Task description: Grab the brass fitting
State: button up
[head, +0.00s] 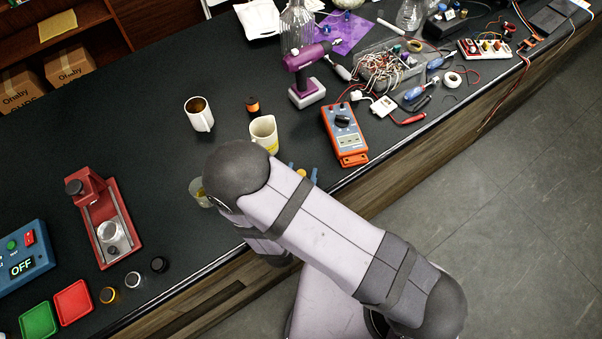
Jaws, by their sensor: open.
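A small round fitting with a brass-coloured rim (108,295) stands on the dark bench at the lower left, close to the front edge. It is the likeliest brass fitting, and it is too small to be sure. A silver-rimmed piece (133,280) and a black piece (158,264) stand in a row to its right. My arm reaches over the bench from the lower right, well to the right of this row. My gripper is hidden behind my arm, so its place relative to the fitting does not show.
A white mug (201,121), a cream jug (264,138) and an orange meter (344,134) stand farther right. Bench left of the mug is clear.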

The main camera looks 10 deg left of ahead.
aim_at(301, 173)
jog(key=shift+c, duration=0.4)
grip_shut()
jog(key=shift+r, duration=0.15)
jog(key=shift+r+b, duration=1.2)
jog(key=shift+r, duration=3.65)
